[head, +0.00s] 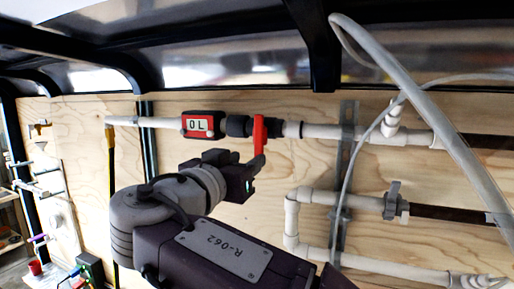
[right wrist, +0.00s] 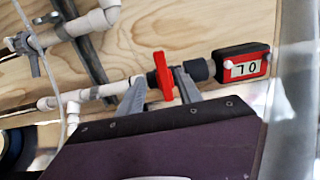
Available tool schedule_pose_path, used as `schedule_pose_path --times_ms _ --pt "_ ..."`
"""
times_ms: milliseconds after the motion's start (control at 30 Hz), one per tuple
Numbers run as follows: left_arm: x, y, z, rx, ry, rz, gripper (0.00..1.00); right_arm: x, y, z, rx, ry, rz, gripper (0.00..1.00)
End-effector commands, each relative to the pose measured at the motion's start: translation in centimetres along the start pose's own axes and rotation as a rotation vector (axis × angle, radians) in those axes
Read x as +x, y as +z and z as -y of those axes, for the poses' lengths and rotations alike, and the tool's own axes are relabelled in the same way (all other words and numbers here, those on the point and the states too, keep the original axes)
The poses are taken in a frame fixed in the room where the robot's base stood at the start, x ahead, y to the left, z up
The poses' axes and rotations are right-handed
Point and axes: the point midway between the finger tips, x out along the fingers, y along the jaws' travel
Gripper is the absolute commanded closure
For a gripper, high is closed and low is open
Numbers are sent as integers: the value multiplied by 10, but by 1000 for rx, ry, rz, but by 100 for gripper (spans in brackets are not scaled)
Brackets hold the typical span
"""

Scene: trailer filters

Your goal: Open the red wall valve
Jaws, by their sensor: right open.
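The red wall valve has a red lever handle (head: 259,134) on the upper pipe, standing crosswise to the pipe with its lower end pointing down and out. My right gripper (head: 241,174) is just below and left of the handle in the head view. In the right wrist view the red handle (right wrist: 163,77) shows between the two grey fingertips of my right gripper (right wrist: 158,86), which is open. I cannot tell whether a finger touches the handle. My left gripper is in neither view.
A red-and-black flow meter (head: 197,125) reading "0 L" sits on the pipe left of the valve. A lower pipe with a grey valve (head: 394,201) is at right. A thick grey hose (head: 440,110) crosses the right side. Plywood wall (head: 80,160) lies behind.

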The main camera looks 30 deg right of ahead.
Motion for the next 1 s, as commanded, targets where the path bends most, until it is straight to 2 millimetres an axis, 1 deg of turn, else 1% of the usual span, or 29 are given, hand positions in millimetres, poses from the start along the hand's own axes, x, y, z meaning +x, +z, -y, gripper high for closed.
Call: schedule_pose_path --times_ms 33,200,300,400,533,733,767,800,867,900,1000 --pt "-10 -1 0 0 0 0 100 9 -5 -2 -3 7 1 58" --pt "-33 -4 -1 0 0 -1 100 46 -7 -3 -5 9 2 58" --pt "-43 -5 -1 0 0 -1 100 64 -6 -2 -4 7 3 58" --pt "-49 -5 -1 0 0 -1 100 76 -4 -2 -3 5 2 58" --pt "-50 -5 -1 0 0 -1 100 82 -1 -1 -2 1 1 58" --pt "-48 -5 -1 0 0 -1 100 82 0 -1 -1 1 2 58" --pt "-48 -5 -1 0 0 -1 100 82 0 -1 -1 1 2 67" --pt "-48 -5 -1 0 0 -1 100 82 0 -1 -1 1 2 78" --pt "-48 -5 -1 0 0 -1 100 82 0 -1 -1 0 2 94" --pt "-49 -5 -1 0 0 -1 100 82 0 0 -1 0 2 100" --pt "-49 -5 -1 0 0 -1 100 82 0 0 -2 1 2 100"
